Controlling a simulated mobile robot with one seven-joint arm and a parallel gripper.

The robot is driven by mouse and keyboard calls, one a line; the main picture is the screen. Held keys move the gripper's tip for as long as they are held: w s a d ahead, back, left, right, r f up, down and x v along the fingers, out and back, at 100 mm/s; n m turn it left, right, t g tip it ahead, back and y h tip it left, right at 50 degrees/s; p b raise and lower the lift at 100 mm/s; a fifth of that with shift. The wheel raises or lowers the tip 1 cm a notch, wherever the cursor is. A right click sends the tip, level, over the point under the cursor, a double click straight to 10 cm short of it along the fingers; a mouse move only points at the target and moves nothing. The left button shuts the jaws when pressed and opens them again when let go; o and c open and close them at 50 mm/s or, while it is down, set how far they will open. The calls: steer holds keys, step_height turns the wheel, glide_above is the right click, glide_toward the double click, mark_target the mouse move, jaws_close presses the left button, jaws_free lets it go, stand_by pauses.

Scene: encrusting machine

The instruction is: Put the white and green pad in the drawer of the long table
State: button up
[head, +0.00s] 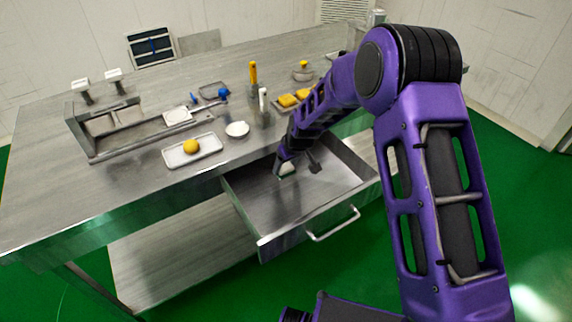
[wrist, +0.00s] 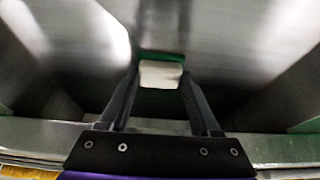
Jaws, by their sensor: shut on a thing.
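The long table (head: 60,180) has its drawer (head: 262,212) pulled open, with a bar handle (head: 333,225) at its front. The white and green pad (head: 287,169) shows in the head view at the back part of the drawer, partly hidden by my gripper (head: 296,170). In the wrist view the pad (wrist: 161,74) lies between the tips of my gripper (wrist: 160,85), white in front and green behind. My gripper is shut on it, over the drawer's inside. I cannot tell whether the pad touches the drawer floor.
A white tray (head: 207,155) with a yellow ball (head: 191,146), a white dish (head: 237,129), a yellow bottle (head: 253,73) and yellow sponge-like blocks (head: 288,100) stand on the tabletop. A metal frame (head: 140,142) stands at left. The drawer floor looks clear.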

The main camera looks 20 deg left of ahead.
steer(key=o, duration=1.5)
steer(key=shift+f, duration=0.1)
steer(key=shift+r+p, duration=0.25)
steer(key=shift+p, duration=0.05)
steer(key=p+v, duration=0.1)
steer(key=v, duration=1.1)
steer(key=shift+f, duration=0.1)
